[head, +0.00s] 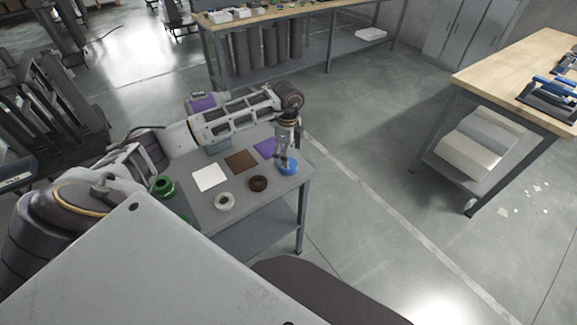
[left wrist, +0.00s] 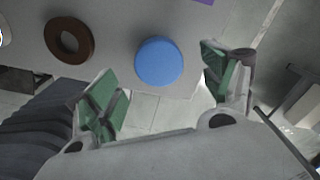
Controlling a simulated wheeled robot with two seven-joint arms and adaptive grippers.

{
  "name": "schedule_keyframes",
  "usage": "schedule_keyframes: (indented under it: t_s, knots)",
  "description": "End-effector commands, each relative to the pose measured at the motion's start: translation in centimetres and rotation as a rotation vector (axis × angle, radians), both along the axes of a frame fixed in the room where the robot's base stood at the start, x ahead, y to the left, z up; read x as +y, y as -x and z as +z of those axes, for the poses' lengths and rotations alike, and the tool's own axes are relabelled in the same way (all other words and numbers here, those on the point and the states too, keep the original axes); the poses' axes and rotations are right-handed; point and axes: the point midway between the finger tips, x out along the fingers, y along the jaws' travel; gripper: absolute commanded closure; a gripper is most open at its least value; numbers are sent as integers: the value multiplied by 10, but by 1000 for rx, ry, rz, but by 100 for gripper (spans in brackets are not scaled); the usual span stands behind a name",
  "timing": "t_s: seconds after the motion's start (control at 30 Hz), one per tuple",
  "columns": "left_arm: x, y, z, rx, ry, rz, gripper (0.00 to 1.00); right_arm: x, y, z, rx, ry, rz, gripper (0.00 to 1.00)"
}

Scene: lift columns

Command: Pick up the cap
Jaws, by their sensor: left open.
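A blue round cap (head: 289,167) lies near the right end of the small grey table (head: 238,217). My left gripper (head: 284,159) points down just above the cap, from the left arm reaching across the table. In the left wrist view the cap (left wrist: 158,63) shows as a smooth blue disc between and beyond the two green-padded fingers of my left gripper (left wrist: 160,82). The fingers are apart and nothing is held. In the head view the gripper hides part of the cap. My right gripper is out of view.
A brown ring (head: 258,183), a white ring (head: 225,201) and a green round part (head: 163,187) lie on the same table. White (head: 209,177), brown (head: 241,161) and purple (head: 265,148) squares lie behind them. A wooden workbench (head: 520,75) stands at the right, with open floor between.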

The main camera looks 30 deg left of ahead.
Motion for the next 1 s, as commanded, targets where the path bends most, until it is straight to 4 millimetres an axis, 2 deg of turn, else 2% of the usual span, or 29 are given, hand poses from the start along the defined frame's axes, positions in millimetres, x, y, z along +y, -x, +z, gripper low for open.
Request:
schedule_keyframes:
  t_s: [0.33, 0.53, 0.8, 1.0]
  knots:
    - [0, 0, -2, 1, 0, 0, 18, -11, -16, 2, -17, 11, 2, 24]
    - [2, 3, -18, 2, -1, -1, 18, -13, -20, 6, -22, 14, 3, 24]
    - [4, 4, -46, 2, -1, 0, 18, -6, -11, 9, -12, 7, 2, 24]
    - [4, 3, -52, 0, -1, 0, 18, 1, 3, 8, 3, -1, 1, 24]
